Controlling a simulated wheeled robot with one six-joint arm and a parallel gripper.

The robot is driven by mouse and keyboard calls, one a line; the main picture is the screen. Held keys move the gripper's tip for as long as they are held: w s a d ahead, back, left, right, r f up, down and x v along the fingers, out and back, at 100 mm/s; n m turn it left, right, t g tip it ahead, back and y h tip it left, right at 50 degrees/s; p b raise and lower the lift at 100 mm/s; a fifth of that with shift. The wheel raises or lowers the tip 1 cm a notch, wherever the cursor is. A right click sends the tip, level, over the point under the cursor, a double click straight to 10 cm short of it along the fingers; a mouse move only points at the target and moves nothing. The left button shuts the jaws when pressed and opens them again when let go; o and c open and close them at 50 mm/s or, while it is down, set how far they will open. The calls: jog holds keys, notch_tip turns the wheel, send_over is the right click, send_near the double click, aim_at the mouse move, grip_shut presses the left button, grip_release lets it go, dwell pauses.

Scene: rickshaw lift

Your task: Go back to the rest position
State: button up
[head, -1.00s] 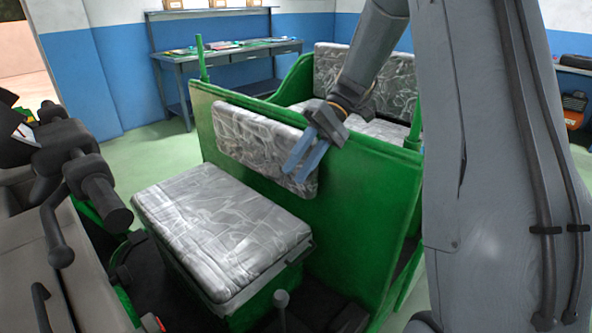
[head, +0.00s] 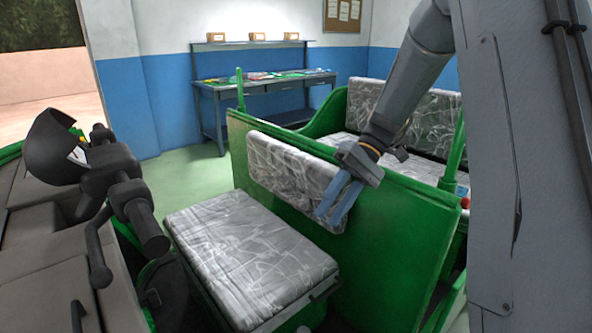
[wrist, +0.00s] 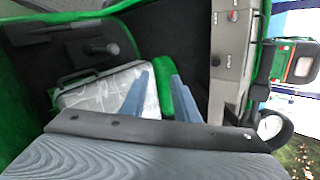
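My gripper (head: 330,208) hangs at the end of my arm in front of the plastic-wrapped front backrest (head: 285,165) of the green rickshaw (head: 400,235). Its two blue fingers point down and are apart, with nothing between them. The fingers also show in the wrist view (wrist: 159,80), spread above the wrapped front seat (wrist: 100,92). In the head view this front seat (head: 250,255) lies lower and to the left of the gripper. I cannot tell whether the gripper touches the backrest.
The rear wrapped bench (head: 435,120) is behind the green partition. A workbench (head: 265,85) with several items stands at the blue wall. Green floor (head: 190,175) shows clear between workbench and rickshaw.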

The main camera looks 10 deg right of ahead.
jog(key=s+d+f+m+t+h, duration=0.1)
jog(key=s+f+t+h, duration=0.1)
jog(key=s, duration=0.5)
jog(key=s+d+f+m+t+h, duration=0.1)
jog(key=s+f+m+t+h, duration=0.1)
jog(key=s+f+h, duration=0.3)
jog(key=s+t, duration=0.1)
jog(key=s, duration=0.2)
jog(key=shift+s+d+f+h, duration=0.15)
jog(key=shift+s+h, duration=0.15)
jog(key=shift+h, duration=0.1)
